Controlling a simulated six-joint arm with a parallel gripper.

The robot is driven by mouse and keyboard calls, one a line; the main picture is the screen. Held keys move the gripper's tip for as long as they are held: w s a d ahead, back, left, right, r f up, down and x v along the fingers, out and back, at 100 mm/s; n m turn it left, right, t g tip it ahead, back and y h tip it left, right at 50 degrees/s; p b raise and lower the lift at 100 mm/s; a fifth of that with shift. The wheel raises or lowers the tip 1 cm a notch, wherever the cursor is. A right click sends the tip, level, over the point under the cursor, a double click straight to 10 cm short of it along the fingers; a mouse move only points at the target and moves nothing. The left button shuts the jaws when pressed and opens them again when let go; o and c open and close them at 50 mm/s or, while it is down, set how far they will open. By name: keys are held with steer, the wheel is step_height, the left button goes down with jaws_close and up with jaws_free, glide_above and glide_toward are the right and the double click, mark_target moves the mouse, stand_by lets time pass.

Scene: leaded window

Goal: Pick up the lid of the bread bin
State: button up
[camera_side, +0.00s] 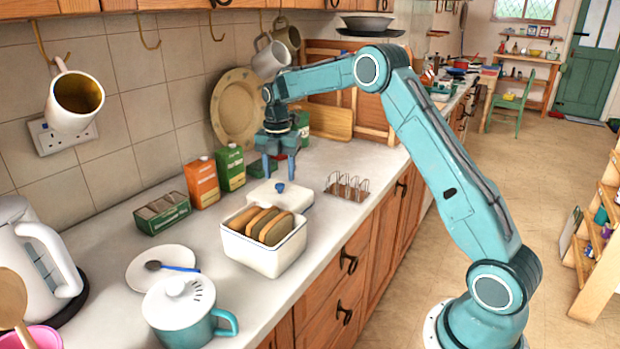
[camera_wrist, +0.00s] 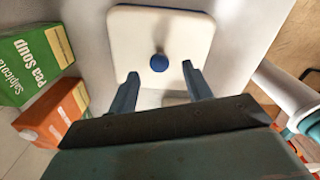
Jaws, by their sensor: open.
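The bread bin (camera_side: 262,255) is a white box on the counter, open at the top, with several slices of bread (camera_side: 266,225) standing in it. Its lid (camera_side: 296,198) is white with a blue knob (camera_side: 280,187) and lies flat on the counter just behind the bin. In the wrist view the lid (camera_wrist: 190,32) is at the upper middle, with the blue knob (camera_wrist: 159,62) near its centre. My gripper (camera_side: 280,170) points down above the lid, open and empty. In the wrist view its fingertips (camera_wrist: 160,78) are on either side of the knob's line, a little short of it.
Orange and green cartons (camera_side: 203,182) and a green tea box (camera_side: 162,213) stand left of the lid. A wire toast rack (camera_side: 347,187) stands right of it. A plate with a spoon (camera_side: 162,267) and a teal pot (camera_side: 184,312) are in front.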

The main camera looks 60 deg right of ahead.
mark_target(280, 184)
steer(key=shift+f, duration=1.75)
jaws_close()
steer(key=shift+w+r, duration=0.1)
steer(key=shift+r, duration=0.1)
step_height(280, 184, up, 20)
steer(key=shift+f, duration=0.15)
steer(key=shift+a, duration=0.1)
